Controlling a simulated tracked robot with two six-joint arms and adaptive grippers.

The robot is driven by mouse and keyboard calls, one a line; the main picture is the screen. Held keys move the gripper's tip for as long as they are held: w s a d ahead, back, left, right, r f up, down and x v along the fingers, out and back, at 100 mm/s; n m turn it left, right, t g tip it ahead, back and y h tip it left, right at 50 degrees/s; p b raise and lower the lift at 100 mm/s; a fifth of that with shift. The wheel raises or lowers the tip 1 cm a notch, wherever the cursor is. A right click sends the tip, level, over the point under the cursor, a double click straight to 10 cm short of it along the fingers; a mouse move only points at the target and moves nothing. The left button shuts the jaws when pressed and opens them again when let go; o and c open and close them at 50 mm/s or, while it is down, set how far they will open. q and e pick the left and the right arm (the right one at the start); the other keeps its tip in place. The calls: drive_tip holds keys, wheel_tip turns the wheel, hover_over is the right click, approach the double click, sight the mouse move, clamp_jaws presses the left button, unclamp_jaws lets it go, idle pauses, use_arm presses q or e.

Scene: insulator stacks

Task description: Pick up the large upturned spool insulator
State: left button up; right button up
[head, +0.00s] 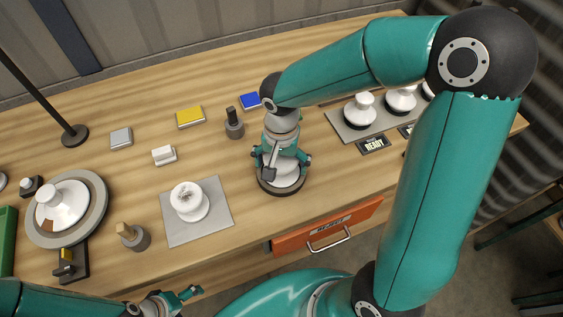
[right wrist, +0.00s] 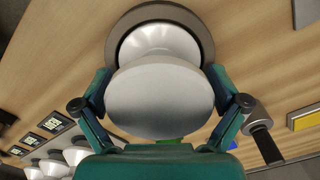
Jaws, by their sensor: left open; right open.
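A white spool-shaped insulator (right wrist: 160,102) with a broad smooth disc fills the middle of the right wrist view. A second white disc shows below it, inside a dark round base, also seen in the head view (head: 268,188). My right gripper (head: 281,163) is over this insulator from above, with its open fingers on either side of the broad disc. Whether the fingers touch it I cannot tell. My left gripper (head: 172,301) is open and empty at the bottom of the head view, off the front of the table. Another white spool (head: 190,202) stands on a grey plate (head: 222,222).
A large white insulator (head: 62,205) sits on a round turntable (head: 97,190) at left. A grey tray (head: 338,117) with several white insulators is at back right. An orange drawer (head: 290,245) is below the front edge.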

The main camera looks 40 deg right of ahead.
drive_tip(key=c, duration=1.6)
drive_tip(key=shift+c, duration=0.2)
